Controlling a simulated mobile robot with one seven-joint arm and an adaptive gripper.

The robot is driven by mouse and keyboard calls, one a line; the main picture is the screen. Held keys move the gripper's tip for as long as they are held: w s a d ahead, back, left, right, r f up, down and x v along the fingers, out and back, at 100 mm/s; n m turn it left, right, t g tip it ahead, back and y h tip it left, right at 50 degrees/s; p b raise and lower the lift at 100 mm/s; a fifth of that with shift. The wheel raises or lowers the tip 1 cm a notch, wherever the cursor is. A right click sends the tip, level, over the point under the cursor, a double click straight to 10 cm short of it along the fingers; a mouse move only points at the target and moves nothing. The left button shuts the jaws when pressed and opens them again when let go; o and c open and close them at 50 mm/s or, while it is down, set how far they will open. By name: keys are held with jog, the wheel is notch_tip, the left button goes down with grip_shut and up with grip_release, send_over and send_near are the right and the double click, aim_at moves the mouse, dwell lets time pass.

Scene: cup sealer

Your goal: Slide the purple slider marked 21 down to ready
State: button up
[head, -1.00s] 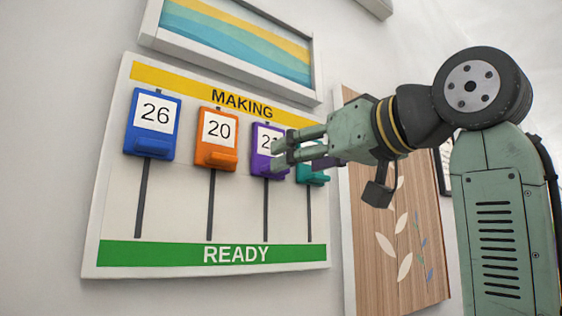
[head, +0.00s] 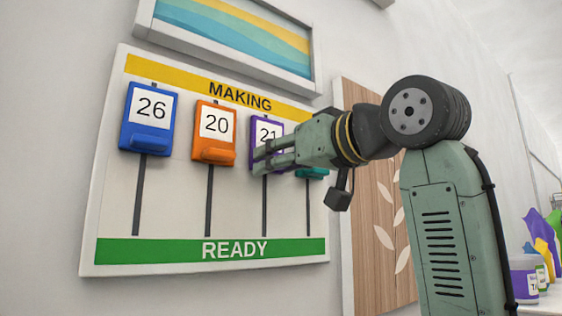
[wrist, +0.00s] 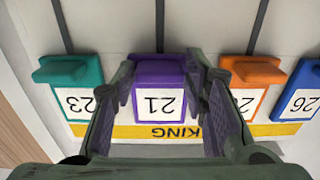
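The purple slider marked 21 (head: 266,133) is at the top of its slot on the board, just under the yellow MAKING band. In the head view my fingers cover its lower part. My gripper (head: 262,158) is in front of it, reaching in from the right. In the wrist view, which sees the board upside down, the purple slider (wrist: 158,78) lies between my two open fingers (wrist: 160,68), one on each side of its ledge. I cannot tell whether either finger touches it. The green READY band (head: 235,250) is at the bottom of the board.
The orange slider 20 (head: 213,133) and blue slider 26 (head: 149,117) are to the left, both at the top. The teal slider 23 (wrist: 72,80) is close on the other side. The dark slot (head: 265,205) below the purple slider is clear.

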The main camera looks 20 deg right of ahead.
grip_shut()
dwell(0.3)
